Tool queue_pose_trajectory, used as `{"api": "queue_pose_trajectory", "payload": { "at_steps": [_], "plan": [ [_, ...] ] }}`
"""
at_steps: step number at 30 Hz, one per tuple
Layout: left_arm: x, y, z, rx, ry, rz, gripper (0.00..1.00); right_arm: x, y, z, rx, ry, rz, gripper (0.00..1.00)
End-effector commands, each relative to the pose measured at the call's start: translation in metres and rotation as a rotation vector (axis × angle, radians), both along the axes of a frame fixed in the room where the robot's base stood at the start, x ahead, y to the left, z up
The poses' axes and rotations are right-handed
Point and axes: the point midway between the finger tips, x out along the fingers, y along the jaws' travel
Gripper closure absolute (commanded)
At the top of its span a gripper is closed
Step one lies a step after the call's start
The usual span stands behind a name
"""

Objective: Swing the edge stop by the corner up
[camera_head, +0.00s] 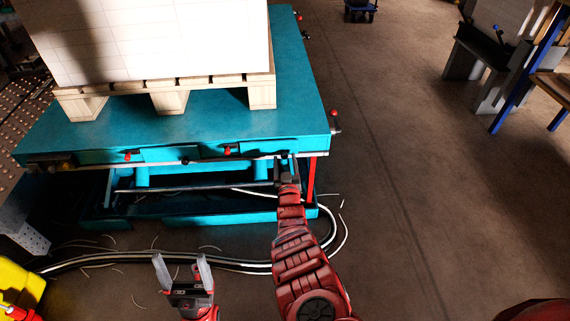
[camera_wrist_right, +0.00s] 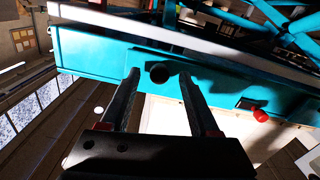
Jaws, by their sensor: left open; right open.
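The edge stop by the corner shows in the right wrist view as a dark round knob (camera_wrist_right: 159,73) on the teal side of the lift table (camera_head: 310,100). My right gripper (camera_wrist_right: 158,78) is open, with one finger on each side of the knob; I cannot tell whether they touch it. In the head view my right gripper (camera_head: 287,162) is at the table's front edge near the right corner and hides most of this stop. My left gripper (camera_head: 181,264) is open and empty, low in front of the table.
A pallet (camera_head: 170,100) with a tall white stack (camera_head: 150,40) stands on the table. Red-tipped parts (camera_head: 228,150) sit along the front edge, and another (camera_head: 335,114) on the right side. A hose (camera_head: 220,262) lies on the floor.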

Motion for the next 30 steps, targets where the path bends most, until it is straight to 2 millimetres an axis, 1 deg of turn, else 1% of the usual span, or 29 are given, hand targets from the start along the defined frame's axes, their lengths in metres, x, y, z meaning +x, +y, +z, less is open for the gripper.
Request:
{"api": "queue_pose_trajectory", "payload": {
  "at_steps": [3,12,14,18,20,21,23,30],
  "plan": [
    [0.0000,0.0000,-0.0040,0.000,0.000,0.000,0.20,0.0051,-0.0002,0.0006,-0.001,-0.004,0.001,0.38],
    [0.0000,0.0000,-0.0036,0.000,0.000,0.000,0.20,0.0062,-0.0001,0.0014,0.000,-0.002,0.000,0.38],
    [0.0001,0.0000,-0.0037,0.000,0.000,0.000,0.20,0.0061,-0.0001,0.0014,0.000,-0.002,0.000,0.47],
    [0.0001,0.0000,-0.0037,0.000,0.000,0.000,0.20,0.0061,-0.0001,0.0013,0.000,-0.002,0.000,0.72],
    [0.0000,0.0000,-0.0037,0.000,0.000,0.000,0.20,0.0061,0.0000,0.0013,0.000,-0.002,0.000,0.83],
    [0.0000,0.0000,-0.0037,0.000,0.000,0.000,0.20,0.0061,0.0000,0.0013,0.000,-0.002,0.000,0.90],
    [0.0001,0.0000,-0.0037,0.000,0.000,0.000,0.20,0.0060,0.0001,0.0013,0.000,-0.002,0.000,1.00],
    [0.0000,0.0000,-0.0037,0.000,0.000,0.000,0.20,0.0059,0.0003,0.0012,0.000,-0.002,0.001,1.00]
  ]
}}
